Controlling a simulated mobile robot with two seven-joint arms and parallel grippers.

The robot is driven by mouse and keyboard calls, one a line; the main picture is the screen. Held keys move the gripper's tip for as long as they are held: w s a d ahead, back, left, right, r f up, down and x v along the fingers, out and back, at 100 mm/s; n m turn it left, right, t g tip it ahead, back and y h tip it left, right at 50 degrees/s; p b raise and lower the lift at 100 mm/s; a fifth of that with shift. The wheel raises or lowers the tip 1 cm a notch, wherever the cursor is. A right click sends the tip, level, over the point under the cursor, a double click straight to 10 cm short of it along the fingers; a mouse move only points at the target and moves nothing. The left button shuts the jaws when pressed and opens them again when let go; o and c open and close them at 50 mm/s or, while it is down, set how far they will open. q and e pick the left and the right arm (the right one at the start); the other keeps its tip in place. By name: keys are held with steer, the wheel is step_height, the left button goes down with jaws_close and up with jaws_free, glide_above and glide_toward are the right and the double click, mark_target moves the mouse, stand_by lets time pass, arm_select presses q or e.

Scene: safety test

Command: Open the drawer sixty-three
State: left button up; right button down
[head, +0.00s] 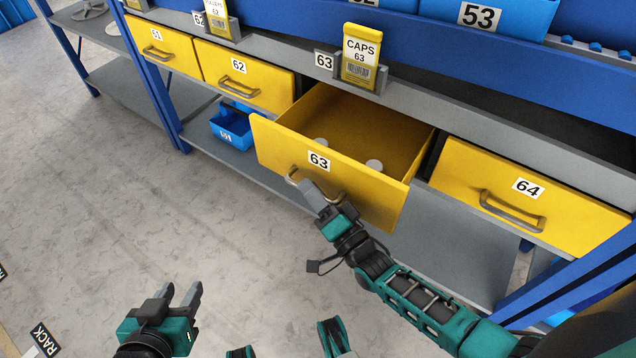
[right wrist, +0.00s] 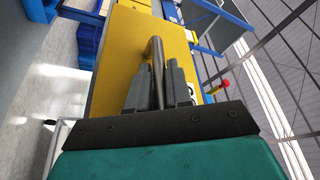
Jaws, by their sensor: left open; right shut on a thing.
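The yellow drawer 63 (head: 270,148) stands pulled out from the shelf in the head view, with its inside showing. A few pale round pieces (head: 374,165) lie in it. My right gripper (head: 310,193) is shut on the drawer's grey handle (head: 292,178). In the right wrist view the handle (right wrist: 156,62) runs between the two fingers of the right gripper (right wrist: 160,88), against the yellow drawer front (right wrist: 118,65). My left gripper (head: 180,293) is open and empty over the floor at the lower left, apart from the drawer.
Yellow drawers 61 (head: 165,48), 62 (head: 240,78) and 64 (head: 520,200) sit in the same row, closed. A card marked CAPS 63 (head: 360,55) stands above drawer 63. A blue bin (head: 232,125) is on the lower shelf. The floor (head: 150,220) in front is clear.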

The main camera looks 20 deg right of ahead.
arm_select(q)
steer(key=shift+s+a+r+p, duration=0.25)
steer(key=shift+a+p, duration=0.1)
steer(key=shift+p, duration=0.15)
arm_select(e)
steer(key=s+a, duration=0.4)
steer(key=a, duration=0.1)
steer(key=shift+s+a, duration=0.25)
steer(key=shift+f, duration=0.1)
steer(key=c, duration=1.4)
jaws_free()
arm_select(q)
steer(key=shift+s+f, duration=0.1)
steer(key=shift+s, duration=0.05)
arm_select(e)
steer(key=shift+s, duration=0.1)
